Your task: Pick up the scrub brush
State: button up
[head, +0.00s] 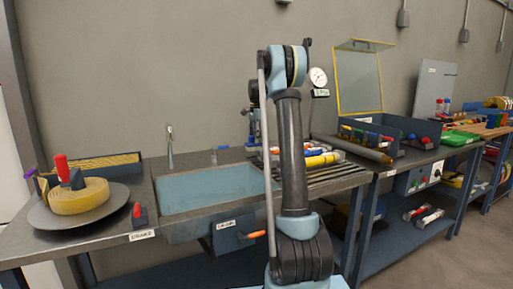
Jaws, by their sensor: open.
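I cannot tell for sure which thing is the scrub brush. A dark block with an upright red handle (62,167) stands on a thick yellow round pad or coil (78,196), and could be a brush. A smaller dark piece with a red top (137,211) stands on the bench by the sink's left edge. A purple-topped piece (39,184) leans at the left side of the yellow coil. My arm rises in the middle of the view and bends at the top. My gripper does not show; the far part of my arm is largely hidden behind the near link.
A grey round plate (80,220) bears the yellow coil. A sink basin (215,188) with a tap (170,148) lies to its right. Yellow and white cylinders (323,158) lie on a slatted rack. A blue bin (385,127) with a raised yellow-framed lid (358,77) stands farther right.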

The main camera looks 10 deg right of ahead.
grip_shut()
jog(key=shift+r, duration=0.1)
notch_tip(320, 180, up, 10)
jog(key=shift+f, duration=0.1)
dwell(0.4)
jog(key=c, duration=0.7)
grip_release()
jog(key=shift+c, duration=0.2)
jog(key=c, duration=0.3)
jog(key=shift+s, duration=0.15)
